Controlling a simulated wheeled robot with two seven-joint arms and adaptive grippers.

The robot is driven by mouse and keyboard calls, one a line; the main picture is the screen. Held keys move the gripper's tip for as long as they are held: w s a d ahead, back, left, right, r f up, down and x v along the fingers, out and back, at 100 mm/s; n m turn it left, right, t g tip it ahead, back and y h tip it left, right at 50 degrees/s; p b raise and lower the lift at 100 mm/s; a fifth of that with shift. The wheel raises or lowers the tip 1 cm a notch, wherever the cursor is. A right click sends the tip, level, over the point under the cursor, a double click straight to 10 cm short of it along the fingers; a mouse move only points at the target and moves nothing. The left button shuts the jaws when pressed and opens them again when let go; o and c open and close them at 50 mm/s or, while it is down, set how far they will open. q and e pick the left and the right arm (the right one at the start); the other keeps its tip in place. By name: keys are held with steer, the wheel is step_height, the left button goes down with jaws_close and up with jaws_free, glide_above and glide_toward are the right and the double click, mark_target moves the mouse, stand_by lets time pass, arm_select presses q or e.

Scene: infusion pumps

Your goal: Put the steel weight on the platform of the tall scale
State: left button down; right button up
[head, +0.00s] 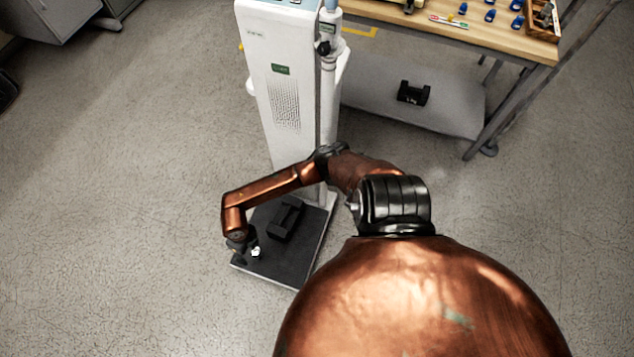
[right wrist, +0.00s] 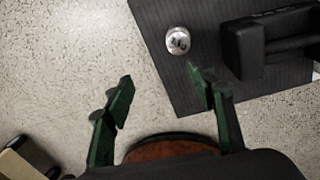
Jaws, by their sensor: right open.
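The tall scale (head: 285,80) is a white column with a dark, flat platform (head: 280,265) at its foot. The small, shiny round steel weight (head: 256,252) stands on the platform near its left edge. In the right wrist view the steel weight (right wrist: 177,40) shows from above on the ribbed platform (right wrist: 155,15), apart from the jaws. My right gripper (head: 242,246) is low at the platform's left edge beside the weight. In the right wrist view its green fingers (right wrist: 160,74) are spread and empty, the right fingertip close to the weight. My left gripper is out of view.
A black block-like weight with a handle (head: 287,218) sits on the platform; it also shows in the right wrist view (right wrist: 245,48). Another black one (head: 413,93) lies on the lower shelf of the wooden-topped bench (head: 470,38). The floor left of the scale is clear.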

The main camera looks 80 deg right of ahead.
steer(key=s+a+r+m+t+y, duration=0.15)
steer(key=a+r+y, duration=0.25)
steer(key=a, duration=0.6)
steer(key=a+r+m+t+y, duration=0.15)
steer(key=a+r+y, duration=0.3)
steer(key=a, duration=0.55)
steer(key=w+d+r+m+t, duration=0.1)
steer(key=w+r+m+t, duration=0.2)
steer(key=r+m+t, duration=0.3)
steer(key=w+d+r+m+t, duration=0.1)
steer(key=w+r+m+t, duration=0.2)
steer(key=r, duration=0.6)
steer(key=s+d+f+m+t+h, duration=0.1)
steer(key=s+d+m+t+h, duration=0.1)
steer(key=d+m+h, duration=0.65)
steer(key=s+d+f+m+g+h, duration=0.2)
steer(key=s+d+f+m+g, duration=0.3)
steer(key=s+d+f+m, duration=0.4)
steer(key=s+a+f+g+y, duration=0.1)
steer(key=s+g, duration=0.1)
steer(key=s, duration=0.5)
steer(key=s+a+f+m+g+y, duration=0.1)
steer(key=s+a+f+g, duration=0.1)
steer(key=s, duration=0.6)
steer(key=s+a+f+g, duration=0.1)
steer(key=s+f+g, duration=0.1)
steer(key=s, duration=0.6)
steer(key=shift+a+m+g+y, duration=0.2)
steer(key=shift+m+g+y, duration=0.2)
steer(key=shift+g, duration=0.1)
